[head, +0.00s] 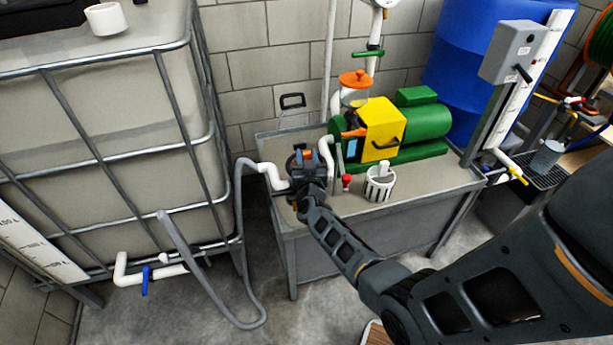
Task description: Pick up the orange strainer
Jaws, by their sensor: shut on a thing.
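My gripper (303,160) is over the left end of the metal bench (414,193), beside the bent white pipe. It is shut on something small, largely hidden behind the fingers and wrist. Small orange patches there look like the orange strainer (308,154), but its full shape does not show. I cannot tell whether it touches the bench or is clear of it.
A green pump (428,122) with a yellow box (383,128) stands right of my gripper. A white slotted cup (379,187) and a small red-topped item (346,181) are near. An orange cap (355,79) sits on piping behind. A caged tank (120,130) stands left.

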